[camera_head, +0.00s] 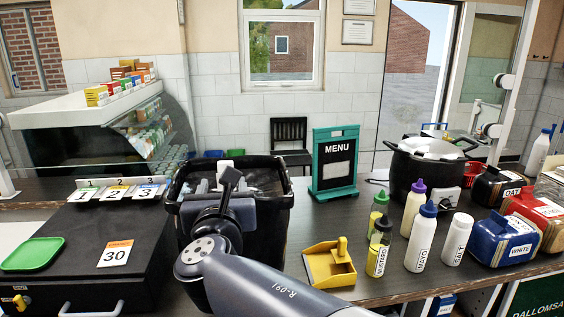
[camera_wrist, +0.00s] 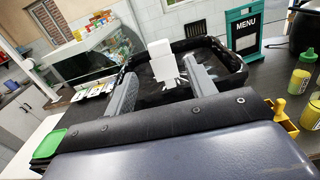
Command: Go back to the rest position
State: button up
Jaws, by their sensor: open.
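My gripper (camera_head: 222,187) is over the black bin (camera_head: 282,205) in the middle of the head view, with my arm reaching up to it from below. In the wrist view, my gripper (camera_wrist: 160,78) has its two grey fingers spread wide apart. A white object (camera_wrist: 162,62) shows in the bin just beyond and between the fingertips. I cannot tell whether it touches them. My arm hides part of the bin in the head view.
A black box (camera_head: 75,255) with a green tray (camera_head: 33,254) stands left of the bin. A yellow scoop (camera_head: 330,266), several bottles (camera_head: 421,235) and a black pot (camera_head: 408,172) stand to the right. A green menu sign (camera_head: 334,162) stands behind. A glass-fronted display (camera_head: 150,135) is back left.

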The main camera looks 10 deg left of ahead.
jog(key=p+x, duration=0.2)
jog(key=x, duration=0.7)
jog(key=shift+d, duration=0.1)
jog(key=shift+w+f, duration=0.1)
jog(key=shift+f, duration=0.05)
jog(key=shift+f+b, duration=0.1)
jog(key=shift+b, duration=0.2)
